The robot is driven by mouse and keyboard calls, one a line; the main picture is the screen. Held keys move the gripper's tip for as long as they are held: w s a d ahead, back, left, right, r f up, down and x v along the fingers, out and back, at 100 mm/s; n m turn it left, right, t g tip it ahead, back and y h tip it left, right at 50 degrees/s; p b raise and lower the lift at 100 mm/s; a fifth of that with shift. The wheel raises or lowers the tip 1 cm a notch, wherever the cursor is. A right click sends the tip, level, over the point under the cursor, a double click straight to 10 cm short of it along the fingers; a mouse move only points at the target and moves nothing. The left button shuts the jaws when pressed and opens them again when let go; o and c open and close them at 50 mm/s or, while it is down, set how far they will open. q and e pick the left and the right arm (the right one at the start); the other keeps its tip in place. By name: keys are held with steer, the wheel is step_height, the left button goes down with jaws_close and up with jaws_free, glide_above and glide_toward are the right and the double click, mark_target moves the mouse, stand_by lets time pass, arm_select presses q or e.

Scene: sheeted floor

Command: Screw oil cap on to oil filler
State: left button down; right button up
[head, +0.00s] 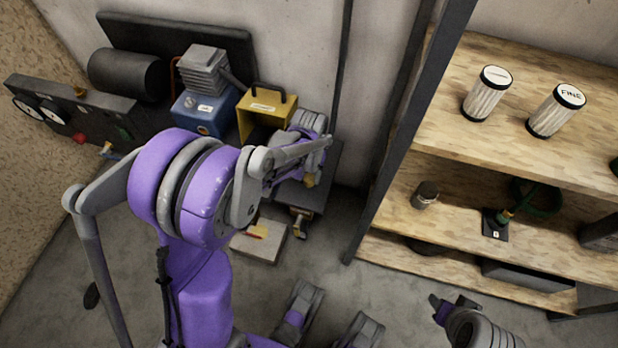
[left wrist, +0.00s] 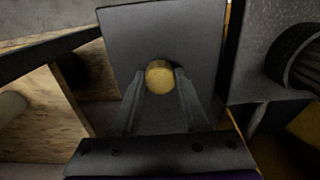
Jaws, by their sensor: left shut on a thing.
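A round brass-yellow cap (left wrist: 159,74), which looks like the oil cap, sits between the fingertips of my left gripper (left wrist: 161,80) in the left wrist view. The fingers are shut on it, in front of a flat dark grey face (left wrist: 195,38). In the head view my left wrist reaches beside the yellow box (head: 268,105) of the machine, and my arm hides much of this spot. I cannot make out the oil filler, or whether the cap touches it. My right gripper (head: 453,307) is low at the bottom right, away from the machine; its jaw gap is unclear.
The blue unit with a grey finned block (head: 203,70), a black cylinder (head: 127,74) and a gauge panel (head: 72,112) stand along the wall. A wooden shelf (head: 455,133) at right holds two white filters (head: 487,93). A dark post stands between.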

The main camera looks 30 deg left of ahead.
mark_target(309, 177)
arm_select(q)
steer(key=shift+r+p, duration=2.6)
steer(key=shift+r, duration=1.55)
